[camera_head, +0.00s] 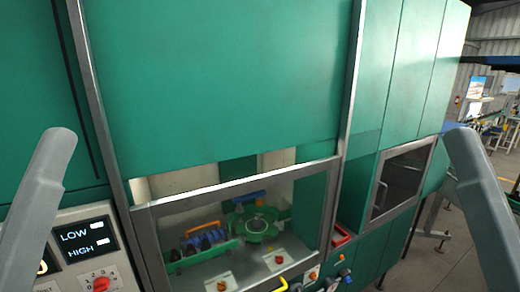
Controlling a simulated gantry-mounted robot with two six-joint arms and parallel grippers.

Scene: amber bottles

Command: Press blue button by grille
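A small blue knob or button (346,276) shows low on the green machine front, right of the window frame, near the bottom edge of the view. Small dark and orange fittings sit close around it. I cannot make out a grille beside it. Grey parts of my two arms show at the left and right edges.
A green machine (220,80) fills most of the view, with a metal-framed window (240,195) over a green wheel (258,228) and blue parts. A control panel (75,250) with LOW and HIGH displays and a red dial stands at lower left.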

